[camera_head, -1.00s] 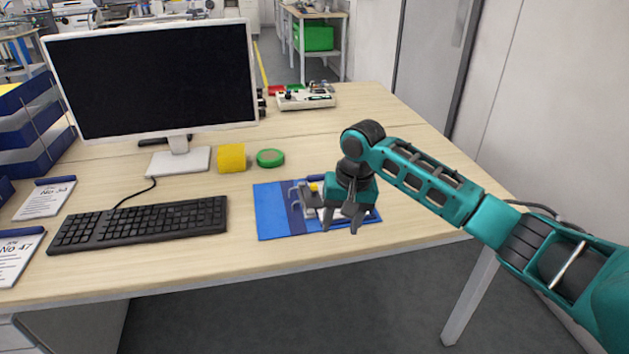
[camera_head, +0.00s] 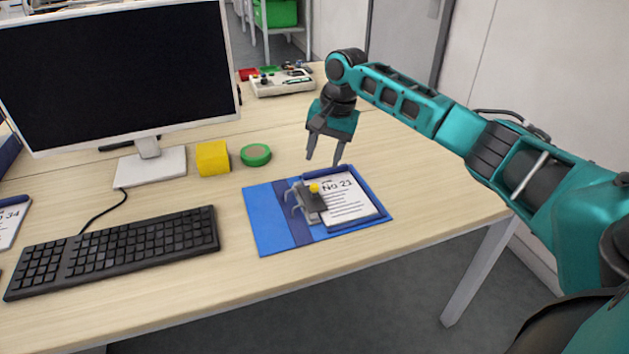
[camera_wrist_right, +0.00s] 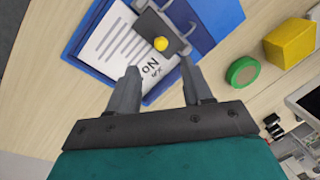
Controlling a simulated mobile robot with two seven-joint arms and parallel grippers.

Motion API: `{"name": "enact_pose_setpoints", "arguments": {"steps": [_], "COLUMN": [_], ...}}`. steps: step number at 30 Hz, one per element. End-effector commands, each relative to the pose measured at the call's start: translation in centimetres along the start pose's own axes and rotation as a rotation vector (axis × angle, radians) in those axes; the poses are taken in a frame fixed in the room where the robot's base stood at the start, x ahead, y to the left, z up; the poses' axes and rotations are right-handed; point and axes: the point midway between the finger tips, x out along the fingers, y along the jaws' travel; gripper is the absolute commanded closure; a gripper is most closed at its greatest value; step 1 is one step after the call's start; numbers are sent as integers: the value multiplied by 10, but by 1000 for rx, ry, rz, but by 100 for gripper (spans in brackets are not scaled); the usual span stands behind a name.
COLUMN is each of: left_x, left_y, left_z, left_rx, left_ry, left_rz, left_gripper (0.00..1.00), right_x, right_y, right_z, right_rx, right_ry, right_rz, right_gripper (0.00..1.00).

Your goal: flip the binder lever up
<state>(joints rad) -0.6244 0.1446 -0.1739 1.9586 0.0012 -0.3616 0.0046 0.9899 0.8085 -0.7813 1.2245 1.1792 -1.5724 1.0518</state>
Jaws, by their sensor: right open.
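An open blue binder (camera_head: 267,225) lies on the desk with a paper marked "No 21" (camera_head: 352,203) on its right side. Its grey ring mechanism with the lever (camera_head: 309,200) sits near the spine and has a yellow knob (camera_head: 314,188). The knob also shows in the right wrist view (camera_wrist_right: 161,44), beyond my fingertips. My right gripper (camera_head: 323,163) is open and empty, above and behind the binder's far edge, apart from the lever. In the right wrist view my two fingers (camera_wrist_right: 158,78) frame part of the paper. My left gripper is not in view.
A yellow block (camera_head: 212,158) and a green tape roll (camera_head: 256,155) stand behind the binder. A keyboard (camera_head: 115,250) and a monitor (camera_head: 120,75) are to the left. A white device (camera_head: 283,84) is at the back. The desk right of the binder is clear.

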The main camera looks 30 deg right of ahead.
Motion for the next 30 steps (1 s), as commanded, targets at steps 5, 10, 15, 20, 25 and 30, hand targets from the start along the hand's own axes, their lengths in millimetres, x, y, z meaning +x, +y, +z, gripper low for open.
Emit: {"name": "enact_pose_setpoints", "arguments": {"steps": [5,10,15,20,25,30], "left_x": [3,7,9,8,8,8], "left_y": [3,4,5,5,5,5], "left_z": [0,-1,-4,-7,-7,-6], "left_rx": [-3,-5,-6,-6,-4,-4], "left_ry": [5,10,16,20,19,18], "left_rz": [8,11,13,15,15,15], "left_gripper": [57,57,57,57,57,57], "right_x": [41,69,82,86,85,85], "right_y": [0,0,0,0,0,0], "right_z": [1,1,0,0,0,0], "right_rx": [0,-2,-2,-2,-2,-2], "right_ry": [-1,-1,0,1,1,1], "right_rz": [1,1,-1,-1,0,-1], "right_gripper": [50,50,50,50,50,65]}}
